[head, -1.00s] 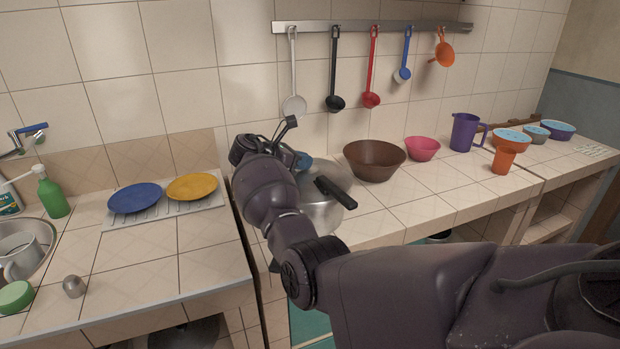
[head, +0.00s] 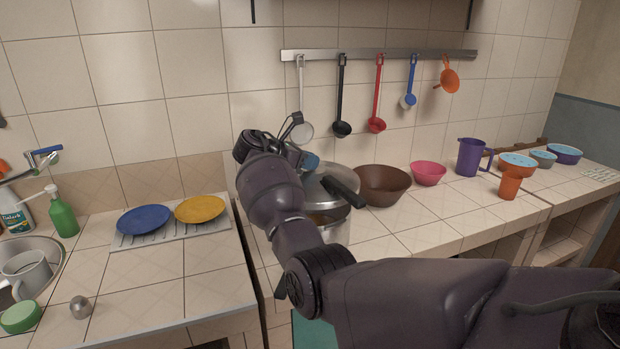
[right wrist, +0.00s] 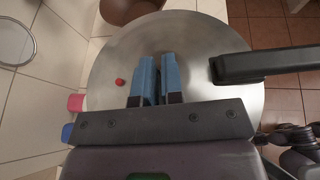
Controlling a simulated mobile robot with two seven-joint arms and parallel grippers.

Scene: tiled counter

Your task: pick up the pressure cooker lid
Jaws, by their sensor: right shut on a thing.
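The pressure cooker lid (head: 322,186) is a round silver metal disc with a long black handle (head: 344,191) pointing to the front right. It hangs a little above the silver pot (head: 336,228), with a gap at the front. My right gripper (right wrist: 158,78) has its blue fingers close together over the lid's middle, shut on it. The grasped part is hidden between the fingers. In the right wrist view the lid (right wrist: 205,50) fills the middle, with a small red button (right wrist: 120,82) left of the fingers. My right arm covers the pot's left side in the head view. My left gripper is out of view.
A brown bowl (head: 382,186) stands close to the right of the pot, with a pink bowl (head: 428,173) beyond it. Ladles hang from a wall rail (head: 380,54) behind. Blue (head: 144,219) and yellow (head: 200,208) plates lie on the left counter.

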